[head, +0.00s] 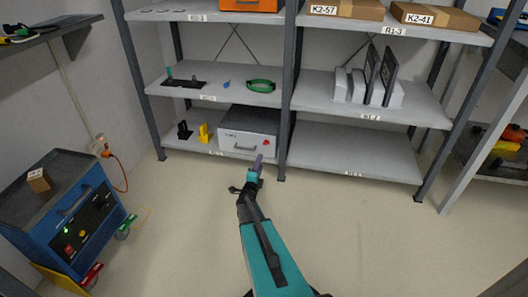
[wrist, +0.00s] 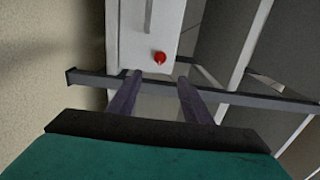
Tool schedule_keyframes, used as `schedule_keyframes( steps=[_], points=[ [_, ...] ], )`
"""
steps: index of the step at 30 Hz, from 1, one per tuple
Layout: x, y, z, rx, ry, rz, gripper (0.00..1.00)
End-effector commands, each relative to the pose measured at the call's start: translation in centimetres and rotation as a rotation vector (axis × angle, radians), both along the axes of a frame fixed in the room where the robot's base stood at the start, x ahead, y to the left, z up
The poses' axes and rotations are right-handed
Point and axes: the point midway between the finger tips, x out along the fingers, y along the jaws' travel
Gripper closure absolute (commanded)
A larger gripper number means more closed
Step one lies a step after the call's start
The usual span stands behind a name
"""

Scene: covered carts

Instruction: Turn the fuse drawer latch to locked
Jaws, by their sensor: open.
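The fuse drawer is a light grey box (head: 249,132) on the bottom shelf at the left of the rack, with a bar handle on its front. Its red latch knob (head: 266,142) is at the right of that front; the knob also shows in the wrist view (wrist: 159,58), beyond my fingertips. Its turn position is too small to tell. My gripper (head: 257,163) is open and empty, in front of and below the box. In the wrist view its two fingers (wrist: 160,82) are spread, with the knob seen between and past them, apart from both.
Yellow (head: 205,133) and black (head: 184,130) brackets sit left of the box. A blue cart (head: 70,215) stands at left. The floor in front is clear.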

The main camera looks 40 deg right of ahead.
Motion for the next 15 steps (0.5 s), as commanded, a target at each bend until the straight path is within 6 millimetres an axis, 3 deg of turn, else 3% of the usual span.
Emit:
schedule_keyframes(
  steps=[15],
  points=[
    [0.65, -0.95, -0.06, -0.001, 0.001, 0.001, 0.55]
  ],
)
